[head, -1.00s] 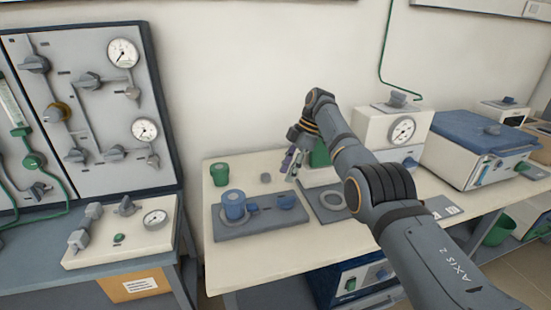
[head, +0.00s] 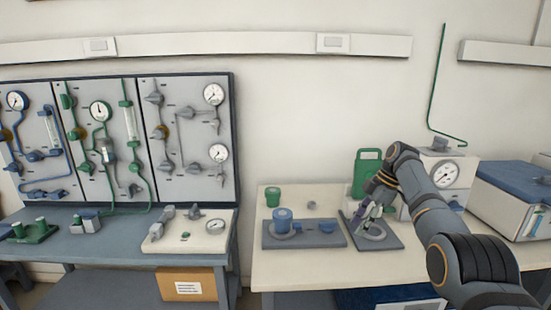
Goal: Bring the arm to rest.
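My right arm comes in from the lower right of the head view and reaches over the pale bench (head: 290,264). My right gripper (head: 366,214) hangs at its end, above a dark plate (head: 393,243) that carries a pale ring (head: 374,232). The gripper is small and partly overlaps the plate, so the gap between its fingers is hard to make out. I cannot tell whether it touches the plate. My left gripper and arm are not in view.
A blue container (head: 283,220) stands on a grey plate (head: 304,241), left of the gripper. Behind are a green cup (head: 273,196) and a green upright object (head: 363,172). A gauge unit (head: 451,174) and a blue-lidded box (head: 515,185) stand right. Gauge panels (head: 187,120) stand left.

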